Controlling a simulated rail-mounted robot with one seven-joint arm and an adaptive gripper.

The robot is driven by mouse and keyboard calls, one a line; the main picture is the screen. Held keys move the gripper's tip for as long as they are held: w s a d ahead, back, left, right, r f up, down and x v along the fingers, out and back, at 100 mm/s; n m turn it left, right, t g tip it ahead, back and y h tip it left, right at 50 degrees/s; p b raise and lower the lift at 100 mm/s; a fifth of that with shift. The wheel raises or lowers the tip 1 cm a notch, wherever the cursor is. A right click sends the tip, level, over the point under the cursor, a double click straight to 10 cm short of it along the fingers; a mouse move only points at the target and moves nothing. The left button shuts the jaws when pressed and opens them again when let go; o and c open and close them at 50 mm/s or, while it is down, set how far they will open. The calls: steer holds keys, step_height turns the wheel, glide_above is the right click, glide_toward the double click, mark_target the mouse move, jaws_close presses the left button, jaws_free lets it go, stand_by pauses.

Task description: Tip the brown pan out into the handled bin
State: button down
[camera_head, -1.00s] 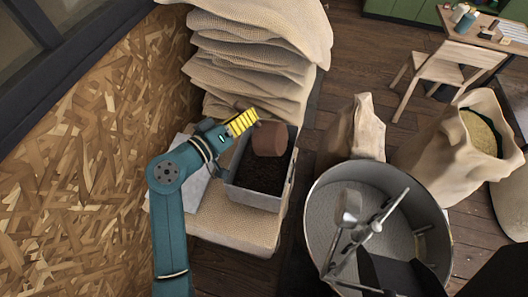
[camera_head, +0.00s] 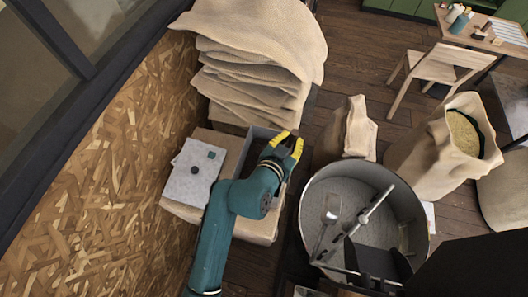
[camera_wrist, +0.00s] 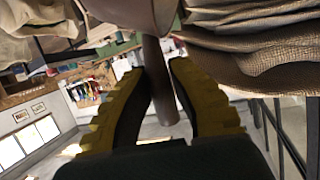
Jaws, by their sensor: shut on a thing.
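My gripper (camera_head: 290,144) is over the right side of the grey handled bin (camera_head: 243,153), its yellow fingers angled up. In the wrist view my gripper (camera_wrist: 158,72) is shut on the brown handle of the brown pan (camera_wrist: 140,14). The pan's body shows only partly at the top of that view. In the head view I cannot make out the pan behind my gripper. The bin rests on a sack, and my arm covers most of its opening, so its contents are hidden.
A round metal drum (camera_head: 350,195) with a stirring arm stands close on the right. The board wall (camera_head: 100,190) is at the left.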

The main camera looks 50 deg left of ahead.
steer(key=d, duration=0.1)
steer(key=w+f+m+p, duration=0.1)
steer(key=d+g+p, duration=0.1)
steer(key=shift+w+d+f+m+y, duration=0.3)
steer(key=shift+d+f+m+y, duration=0.05)
steer(key=shift+m+y, duration=0.05)
steer(key=w+d+r+m+g+y, duration=0.1)
steer(key=w+d+r+m+y, duration=0.2)
steer(key=w+d+m, duration=0.3)
steer(key=d+y, duration=0.1)
steer(key=d, duration=0.3)
steer(key=shift+r+m+g, duration=0.15)
steer(key=shift+m+g, duration=0.25)
steer(key=shift+a, duration=0.1)
step_height(320, 180, up, 6)
steer(key=p, duration=0.5)
